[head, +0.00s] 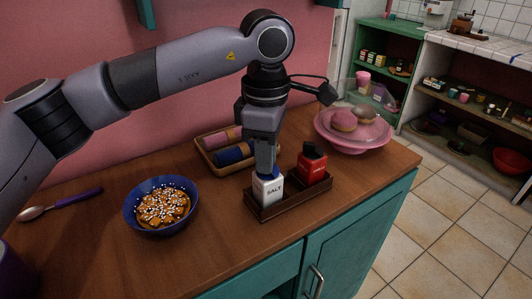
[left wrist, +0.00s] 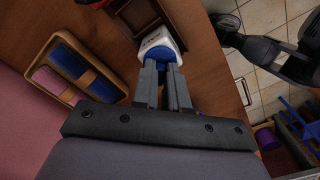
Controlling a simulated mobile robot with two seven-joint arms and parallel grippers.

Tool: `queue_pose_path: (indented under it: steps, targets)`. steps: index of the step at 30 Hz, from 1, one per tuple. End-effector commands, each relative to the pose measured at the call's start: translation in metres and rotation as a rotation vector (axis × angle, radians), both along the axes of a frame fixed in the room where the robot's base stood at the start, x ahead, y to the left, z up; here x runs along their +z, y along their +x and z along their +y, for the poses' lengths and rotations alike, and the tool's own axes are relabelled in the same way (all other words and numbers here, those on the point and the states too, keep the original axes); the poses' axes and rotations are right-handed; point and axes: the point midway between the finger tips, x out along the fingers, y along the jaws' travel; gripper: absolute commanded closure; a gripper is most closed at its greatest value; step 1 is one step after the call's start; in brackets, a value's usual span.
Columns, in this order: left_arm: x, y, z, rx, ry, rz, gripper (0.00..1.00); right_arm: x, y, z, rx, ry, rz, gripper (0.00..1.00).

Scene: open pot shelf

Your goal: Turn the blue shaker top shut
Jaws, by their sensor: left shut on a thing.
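The salt shaker (head: 267,189) is white with SALT lettering and stands upright in a dark wooden tray (head: 300,197) on the counter. Its blue top (head: 263,176) is mostly hidden by my left gripper (head: 265,170), which comes straight down onto it from above. In the left wrist view the fingers (left wrist: 165,72) are shut on the blue top (left wrist: 160,58), with the white body (left wrist: 155,38) beyond. I cannot tell how far the top is turned. A red shaker with a black top (head: 311,162) stands at the right end of the tray. My right gripper is not clearly in view.
A blue bowl of food (head: 134,219) stands left of the tray. A basket with rolled cloths (head: 200,149) lies behind it. A pink bowl (head: 351,142) stands at the back right. A spoon (head: 34,211) lies far left. The counter's front edge is close to the tray.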

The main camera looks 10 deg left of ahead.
Motion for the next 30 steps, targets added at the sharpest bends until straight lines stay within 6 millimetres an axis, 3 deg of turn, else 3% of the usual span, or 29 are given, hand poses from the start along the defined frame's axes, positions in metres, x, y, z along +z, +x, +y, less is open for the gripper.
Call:
queue_pose_path:
  steps: [8, 9, 11, 12, 22, 30]
  targets:
    - [0.001, 0.0, 0.0, -0.001, -0.001, -0.001, 1.0, 0.0, 0.0, 0.0, 0.0, 0.0, 0.0, 0.19]
    - [0.001, 0.0, 0.0, -0.001, -0.001, -0.001, 0.84, 0.0, 0.0, 0.0, 0.0, 0.0, -0.001, 0.19]
    - [0.001, 0.0, 0.0, -0.001, 0.0, -0.001, 0.64, 0.0, 0.0, 0.0, 0.0, 0.0, -0.001, 0.19]
    - [0.0, 0.0, 0.0, -0.001, 0.0, -0.001, 0.61, 0.0, 0.0, 0.0, 0.0, 0.0, -0.001, 0.19]
    - [0.005, 0.0, 0.0, 0.0, -0.001, -0.002, 0.61, 0.0, 0.0, 0.0, 0.0, 0.0, -0.001, 0.19]
    - [0.047, 0.0, -0.001, 0.0, -0.001, -0.004, 0.61, 0.0, 0.0, 0.0, 0.0, 0.0, -0.001, 0.19]
